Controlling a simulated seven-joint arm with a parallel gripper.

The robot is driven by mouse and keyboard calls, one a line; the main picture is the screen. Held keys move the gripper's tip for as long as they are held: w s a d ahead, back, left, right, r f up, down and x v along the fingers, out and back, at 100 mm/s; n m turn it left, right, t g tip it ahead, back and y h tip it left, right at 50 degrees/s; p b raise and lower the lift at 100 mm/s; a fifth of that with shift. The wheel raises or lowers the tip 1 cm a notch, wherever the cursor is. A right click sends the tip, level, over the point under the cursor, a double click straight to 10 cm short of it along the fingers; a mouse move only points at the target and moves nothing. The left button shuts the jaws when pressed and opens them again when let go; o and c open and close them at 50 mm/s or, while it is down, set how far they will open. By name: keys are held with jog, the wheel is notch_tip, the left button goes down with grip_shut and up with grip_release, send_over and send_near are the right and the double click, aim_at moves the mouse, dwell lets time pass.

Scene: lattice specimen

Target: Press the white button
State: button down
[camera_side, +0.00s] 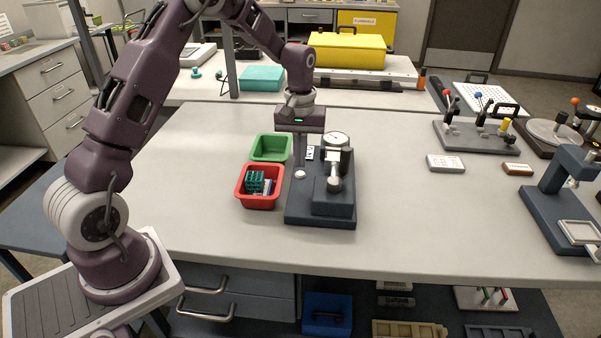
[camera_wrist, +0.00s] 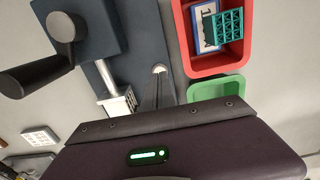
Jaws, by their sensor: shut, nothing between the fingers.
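The white button (camera_side: 300,174) is a small round dome on the left part of the dark blue test stand's base (camera_side: 303,212). In the wrist view the button (camera_wrist: 159,68) shows just past my fingertips. My gripper (camera_side: 300,161) points down with its fingers together and empty, right over or at the button. In the wrist view the gripper (camera_wrist: 158,78) partly overlaps the button, so I cannot tell whether the tips touch it.
A red bin (camera_side: 259,204) holding a teal lattice block (camera_side: 255,182) and a green bin (camera_side: 269,148) stand left of the test stand. The stand carries a dial gauge (camera_side: 336,139) and a handle with a knob (camera_side: 334,184). The table's front is clear.

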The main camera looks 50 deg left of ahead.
jog(key=shift+f, duration=0.1)
jog(key=shift+f, duration=1)
jog(key=shift+r, duration=2.15)
jog(key=s+d+r+m+t, duration=0.1)
jog(key=s+d+r+m, duration=0.1)
jog(key=s+d+r, duration=0.45)
jog(key=s+d+r+m+t, duration=0.15)
jog(key=s+r, duration=0.25)
jog(key=r, duration=0.5)
jog(key=s+d+r+m+t, duration=0.1)
jog(key=s+d+m, duration=0.1)
jog(key=s, duration=0.6)
jog(key=s+d+m+t, duration=0.2)
jog(key=s+d+m, duration=0.1)
jog(key=s, duration=0.6)
jog(key=shift+s+r, duration=0.25)
jog(key=shift+r, duration=0.1)
